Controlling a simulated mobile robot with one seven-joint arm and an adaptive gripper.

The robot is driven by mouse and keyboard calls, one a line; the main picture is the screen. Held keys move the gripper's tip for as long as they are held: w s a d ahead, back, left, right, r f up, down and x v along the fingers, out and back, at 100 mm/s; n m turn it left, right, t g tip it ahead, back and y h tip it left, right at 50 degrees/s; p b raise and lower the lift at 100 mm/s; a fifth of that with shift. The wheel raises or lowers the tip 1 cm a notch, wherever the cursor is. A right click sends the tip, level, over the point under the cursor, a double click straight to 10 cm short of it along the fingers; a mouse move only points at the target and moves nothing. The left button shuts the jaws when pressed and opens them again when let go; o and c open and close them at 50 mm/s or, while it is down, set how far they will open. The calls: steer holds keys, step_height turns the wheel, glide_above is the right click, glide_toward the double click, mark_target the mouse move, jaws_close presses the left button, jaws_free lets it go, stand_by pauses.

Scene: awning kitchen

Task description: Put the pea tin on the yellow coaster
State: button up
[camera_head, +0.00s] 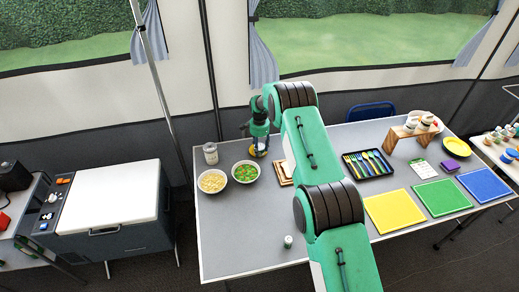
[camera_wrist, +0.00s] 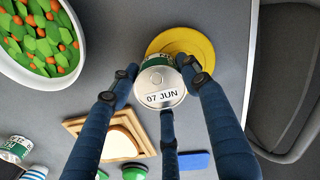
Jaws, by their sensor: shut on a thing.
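My gripper (camera_wrist: 163,85) is shut on a green-and-white tin, taken as the pea tin (camera_wrist: 160,80). Its pale end, marked "07 JUN", faces the wrist camera. The yellow coaster (camera_wrist: 197,43), a round disc, lies behind the tin in the wrist view, and the tin covers its lower left part. I cannot tell whether the tin touches it. In the head view my gripper (camera_head: 259,146) is at the table's back left, beside the bowl of greens, and mostly hides the tin and coaster.
The bowl of greens and carrots (camera_head: 245,171) is close on the left, with a pasta bowl (camera_head: 212,181) and jar (camera_head: 210,153) beyond. A wooden board (camera_head: 285,173) is on the right. Another small tin (camera_head: 288,241) stands near the front. The front left tabletop is clear.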

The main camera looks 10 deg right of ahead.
mark_target(260, 146)
steer(key=shift+f, duration=0.1)
steer(key=o, duration=1.3)
steer(key=shift+c, duration=0.2)
step_height(260, 146, up, 12)
steer(key=p, duration=0.1)
steer(key=shift+p, duration=0.3)
steer(key=shift+r, duration=0.2)
